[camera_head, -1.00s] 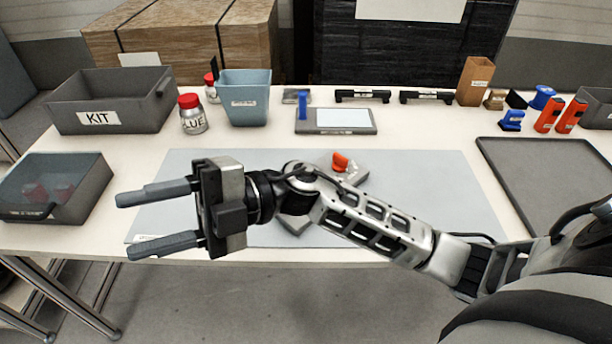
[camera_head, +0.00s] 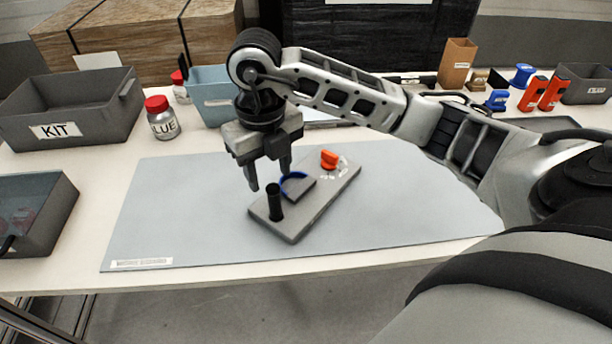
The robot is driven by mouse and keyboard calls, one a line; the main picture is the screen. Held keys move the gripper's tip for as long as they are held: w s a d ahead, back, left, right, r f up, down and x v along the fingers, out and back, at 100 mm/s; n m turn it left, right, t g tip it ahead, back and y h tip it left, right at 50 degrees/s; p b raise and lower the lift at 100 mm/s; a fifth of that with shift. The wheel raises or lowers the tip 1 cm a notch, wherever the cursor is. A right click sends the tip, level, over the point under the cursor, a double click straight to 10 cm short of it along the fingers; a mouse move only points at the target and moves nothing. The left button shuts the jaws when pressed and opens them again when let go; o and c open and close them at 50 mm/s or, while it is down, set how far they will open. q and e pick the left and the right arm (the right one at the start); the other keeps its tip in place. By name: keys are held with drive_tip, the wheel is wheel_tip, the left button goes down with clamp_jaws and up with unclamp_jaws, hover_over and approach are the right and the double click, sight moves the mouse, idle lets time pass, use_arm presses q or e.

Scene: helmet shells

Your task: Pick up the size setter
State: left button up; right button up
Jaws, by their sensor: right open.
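A grey fixture board (camera_head: 318,208) lies at a slant on the pale grey mat. It bears a black upright post (camera_head: 275,202), a grey block with a blue curved edge (camera_head: 297,187), and an orange knob (camera_head: 329,159) at its far end. No readable label shows which thing is the size setter. My right gripper (camera_head: 268,180) points down with its two fingers apart and empty. It hangs over the left part of the board, just behind the post; its exact height is hard to tell. My left gripper is out of view.
A grey KIT bin (camera_head: 75,105), a glue bottle (camera_head: 161,118) and a blue bin (camera_head: 209,92) stand at the back left. Orange tools (camera_head: 541,94) stand at the back right. The mat (camera_head: 165,205) is clear left of the board.

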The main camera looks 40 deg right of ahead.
sight(275, 199)
drive_tip(key=shift+s+d+f+p, duration=0.1)
drive_tip(key=shift+f+p, duration=0.45)
drive_tip(key=shift+f, duration=3.45)
clamp_jaws()
